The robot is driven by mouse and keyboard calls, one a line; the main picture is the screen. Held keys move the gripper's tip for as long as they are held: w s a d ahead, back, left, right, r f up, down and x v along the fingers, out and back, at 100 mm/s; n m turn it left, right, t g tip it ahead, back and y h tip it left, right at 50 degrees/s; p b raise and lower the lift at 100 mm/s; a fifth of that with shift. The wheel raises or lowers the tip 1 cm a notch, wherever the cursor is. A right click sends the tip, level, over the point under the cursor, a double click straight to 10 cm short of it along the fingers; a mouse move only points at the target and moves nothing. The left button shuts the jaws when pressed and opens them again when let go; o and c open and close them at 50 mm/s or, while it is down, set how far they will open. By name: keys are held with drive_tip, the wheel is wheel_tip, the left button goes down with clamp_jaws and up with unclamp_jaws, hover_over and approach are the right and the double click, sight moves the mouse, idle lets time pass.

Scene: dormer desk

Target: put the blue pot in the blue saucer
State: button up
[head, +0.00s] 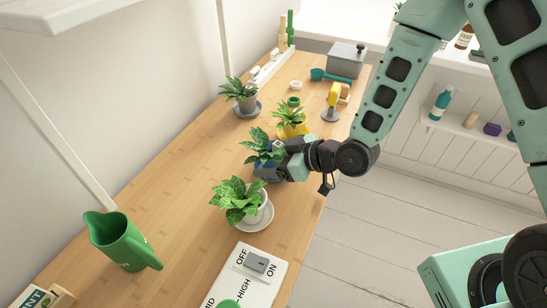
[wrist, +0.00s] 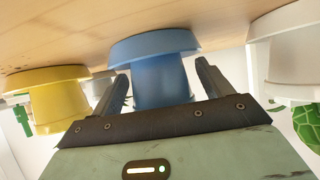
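The blue pot (head: 264,172) holds a leafy plant (head: 262,147) and stands upright on the desk in the head view, partly hidden by my gripper (head: 284,163). In the wrist view, which is upside down, the blue pot (wrist: 160,82) appears seated in the wide blue saucer (wrist: 153,45), which rests on the desk. My gripper (wrist: 163,72) has one finger on each side of the pot. The fingers are spread, with a visible gap at the right finger and a narrower one at the left. The pot's rim is hidden behind my gripper.
A white potted plant (head: 254,215) stands nearer and a yellow pot (head: 293,130) farther, both close to my gripper. A grey pot (head: 247,104) stands by the wall. A green jug (head: 122,243) is at the near left. The desk's left middle (head: 190,165) is clear.

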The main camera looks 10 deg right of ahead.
drive_tip(key=shift+r, duration=0.25)
drive_tip(key=p+v, duration=0.2)
drive_tip(key=v, duration=0.2)
drive_tip(key=p+v, duration=0.2)
drive_tip(key=v, duration=0.3)
drive_tip(key=shift+s+r, duration=0.1)
drive_tip(key=shift+r, duration=0.25)
drive_tip(key=s+r+m+g+h+p, duration=0.3)
drive_tip(key=s+r+g+h, duration=0.4)
drive_tip(key=s+r, duration=1.2)
drive_tip(key=shift+h+p, duration=0.75)
drive_tip(key=shift+h, duration=0.45)
